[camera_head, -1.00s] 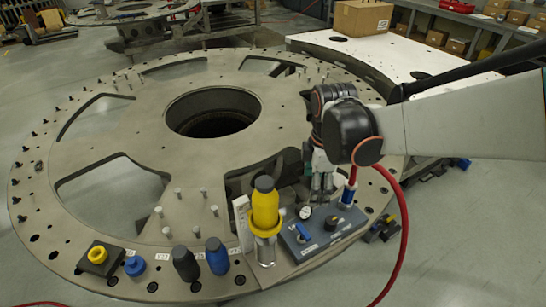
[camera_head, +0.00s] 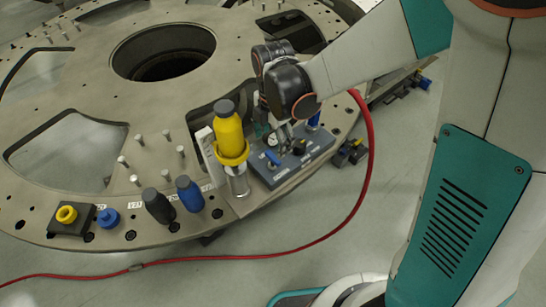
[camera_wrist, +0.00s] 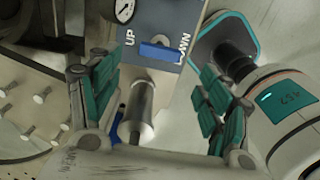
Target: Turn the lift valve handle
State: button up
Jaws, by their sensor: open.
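The lift valve handle (camera_head: 272,157) is a small blue lever on the grey-blue valve box (camera_head: 300,162), beside a round gauge. The wrist view shows the handle (camera_wrist: 158,52) lying crosswise between the printed words UP and DOWN, with the gauge (camera_wrist: 123,9) above left. My gripper (camera_wrist: 155,97) is open, its teal-padded fingers well apart. The handle appears between and beyond the fingertips, apart from them. A metal cylinder (camera_wrist: 139,104) also shows between the fingers. In the head view my wrist hangs over the back of the box and mostly hides the fingers.
A yellow-bodied tool (camera_head: 230,137) stands close left of the box. Black and blue bottles (camera_head: 189,193) stand farther left on the turret plate (camera_head: 95,215). Upright pins (camera_head: 123,162) dot the plate.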

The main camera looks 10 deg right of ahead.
aim_at(273, 156)
notch_tip(273, 156, down, 7)
jog(key=b, duration=0.3)
jog(key=shift+r+b, duration=0.1)
jog(key=shift+b, duration=0.3)
jog(key=c, duration=1)
